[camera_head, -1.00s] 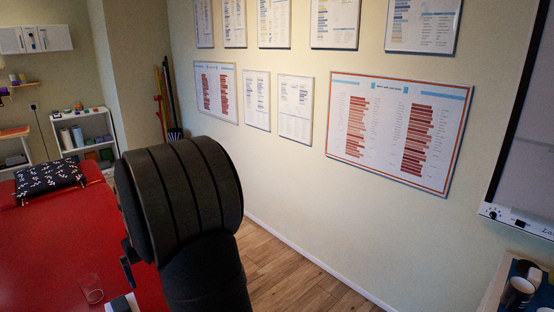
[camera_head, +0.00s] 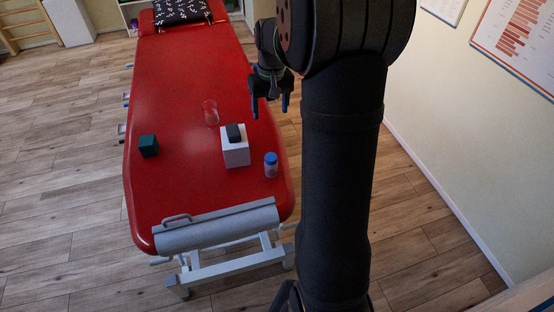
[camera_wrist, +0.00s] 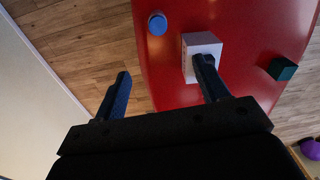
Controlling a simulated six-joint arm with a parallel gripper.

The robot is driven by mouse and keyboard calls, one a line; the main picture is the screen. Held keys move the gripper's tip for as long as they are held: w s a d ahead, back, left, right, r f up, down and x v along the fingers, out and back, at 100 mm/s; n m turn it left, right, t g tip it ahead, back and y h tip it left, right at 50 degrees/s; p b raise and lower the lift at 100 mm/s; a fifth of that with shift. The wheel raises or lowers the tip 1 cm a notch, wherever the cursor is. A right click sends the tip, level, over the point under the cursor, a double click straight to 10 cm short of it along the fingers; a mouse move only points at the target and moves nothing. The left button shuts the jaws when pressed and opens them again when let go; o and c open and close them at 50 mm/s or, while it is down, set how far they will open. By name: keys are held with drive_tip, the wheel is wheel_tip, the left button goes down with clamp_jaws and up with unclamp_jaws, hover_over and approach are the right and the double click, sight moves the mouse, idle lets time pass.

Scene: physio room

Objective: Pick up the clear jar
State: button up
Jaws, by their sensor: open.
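The clear jar (camera_head: 210,113) stands on the red treatment table (camera_head: 180,65), behind and left of a white box. It is see-through, with the red showing through it. I cannot make it out in the wrist view. My gripper (camera_head: 270,106) is open and empty, to the right of the jar and apart from it, near the table's right edge. In the wrist view my two fingers (camera_wrist: 165,90) are spread, with the right finger overlapping the white box in the picture.
A patterned pillow (camera_head: 182,11) lies at the far end. The table's middle is clear.

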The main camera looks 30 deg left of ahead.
sight(273, 158)
drive_tip(key=d+f+n+y, duration=0.4)
drive_tip(key=d+f+n, duration=0.2)
drive_tip(key=f+n, duration=0.25)
drive_tip(key=shift+m, duration=0.25)
drive_tip(key=x, duration=1.2)
drive_tip(key=shift+x, duration=2.7)
drive_tip(key=shift+w+d, duration=0.1)
drive_tip(key=shift+w, duration=0.05)
drive_tip(key=c, duration=1.1)
